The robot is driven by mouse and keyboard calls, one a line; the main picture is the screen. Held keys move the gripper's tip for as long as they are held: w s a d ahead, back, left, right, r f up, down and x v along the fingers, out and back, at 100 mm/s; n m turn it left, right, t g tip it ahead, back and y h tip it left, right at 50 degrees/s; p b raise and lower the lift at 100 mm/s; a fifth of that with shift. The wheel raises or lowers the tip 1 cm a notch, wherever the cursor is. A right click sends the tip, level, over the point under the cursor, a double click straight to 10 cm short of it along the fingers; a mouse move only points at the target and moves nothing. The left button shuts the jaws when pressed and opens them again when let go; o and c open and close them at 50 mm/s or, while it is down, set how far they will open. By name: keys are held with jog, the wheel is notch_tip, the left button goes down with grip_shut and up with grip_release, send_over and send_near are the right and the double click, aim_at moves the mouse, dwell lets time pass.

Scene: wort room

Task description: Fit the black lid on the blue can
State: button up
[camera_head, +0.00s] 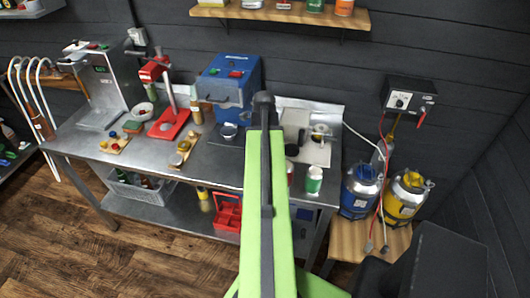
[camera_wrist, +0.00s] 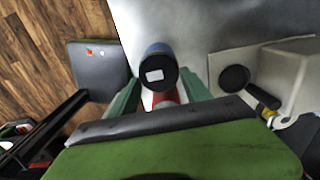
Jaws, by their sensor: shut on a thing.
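In the wrist view my gripper (camera_wrist: 160,78) has its two green fingers on either side of the black lid (camera_wrist: 166,80), a dark round piece with a pale rectangle on it. The fingers appear shut on it. The blue can (camera_wrist: 155,48) shows just past the lid, mostly covered by it. The lid is over the can, but I cannot tell whether it touches or is seated. In the head view my arm hides the gripper, the lid and the blue can.
A red can (camera_head: 290,172) and a green can (camera_head: 314,180) stand near the table's front edge (camera_head: 225,178). A blue machine (camera_head: 228,85) stands behind, left of my arm.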

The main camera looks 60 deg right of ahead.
jog(key=o, duration=1.4)
jog(key=shift+c, duration=0.2)
jog(key=shift+o, duration=2)
jog(key=shift+s, duration=0.1)
jog(key=shift+r+p, duration=0.75)
notch_tip(320, 180, up, 6)
jog(key=p, duration=0.5)
jog(key=shift+s+f+p, duration=0.1)
jog(key=shift+f+p, duration=0.05)
jog(key=shift+p, duration=0.2)
jog(key=shift+f, duration=0.1)
